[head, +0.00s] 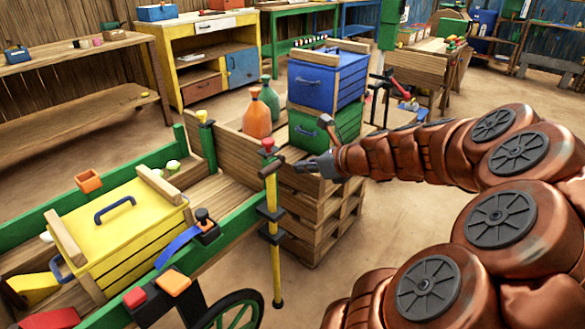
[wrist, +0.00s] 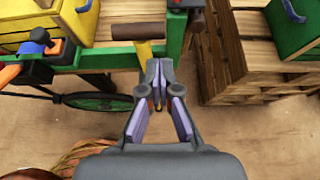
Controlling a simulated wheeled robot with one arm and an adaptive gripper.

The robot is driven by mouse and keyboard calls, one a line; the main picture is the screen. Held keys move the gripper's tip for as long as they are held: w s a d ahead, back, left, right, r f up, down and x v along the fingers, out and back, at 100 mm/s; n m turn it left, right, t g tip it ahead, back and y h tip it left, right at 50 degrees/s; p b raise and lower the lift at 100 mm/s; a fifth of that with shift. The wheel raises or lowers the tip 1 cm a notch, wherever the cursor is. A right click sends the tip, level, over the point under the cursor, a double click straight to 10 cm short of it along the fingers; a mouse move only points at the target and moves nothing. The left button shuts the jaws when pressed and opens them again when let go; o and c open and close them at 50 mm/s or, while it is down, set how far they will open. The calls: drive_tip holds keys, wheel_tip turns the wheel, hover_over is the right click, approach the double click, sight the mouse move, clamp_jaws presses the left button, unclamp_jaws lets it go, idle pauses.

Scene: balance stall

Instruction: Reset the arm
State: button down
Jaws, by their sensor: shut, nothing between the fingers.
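My brown segmented arm comes in from the right in the head view and reaches toward the middle. My gripper (head: 305,167) is at its end, pointing left, beside the wooden pallet stack and near the top of a yellow post (head: 272,205). In the wrist view the fingers of my gripper (wrist: 158,72) meet at the tips, with nothing held between them. Behind them in that view is a brown crossbar (wrist: 138,31) on a yellow shaft. I cannot tell whether the fingers touch anything.
A cart with a green rail (head: 235,243) carries a yellow crate (head: 120,235) at left. A pallet stack (head: 325,225) bears a blue crate (head: 325,82), a green crate (head: 318,128) and bottles (head: 257,118). Bare floor (head: 405,225) lies right of the pallets.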

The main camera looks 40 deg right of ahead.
drive_tip(key=shift+f+v, duration=0.2)
drive_tip(key=shift+v, duration=2.1)
drive_tip(key=shift+s, duration=0.1)
drive_tip(key=s+a+r+n+g+y+p, duration=0.15)
drive_tip(key=a+r+n+g+p, duration=0.25)
drive_tip(key=a+n+p, duration=0.55)
drive_tip(key=a+r+n+g+y+p, duration=0.3)
drive_tip(key=a+n, duration=0.4)
drive_tip(key=a, duration=0.8)
drive_tip(key=s+a+r+n+g+h+p, duration=0.2)
drive_tip(key=s+r+n+g+h+p, duration=0.1)
drive_tip(key=s+r+n+p, duration=0.2)
drive_tip(key=s+a+r+n+g+h+p, duration=0.2)
drive_tip(key=s+r+n+p, duration=0.4)
drive_tip(key=s+n+p, duration=0.4)
drive_tip(key=s+n+g+h, duration=0.1)
drive_tip(key=n, duration=0.1)
drive_tip(key=shift+s+a+r+n+g, duration=0.2)
drive_tip(key=shift+s+a+n+g, duration=0.1)
drive_tip(key=shift+a+n, duration=0.1)
drive_tip(key=shift+a, duration=0.1)
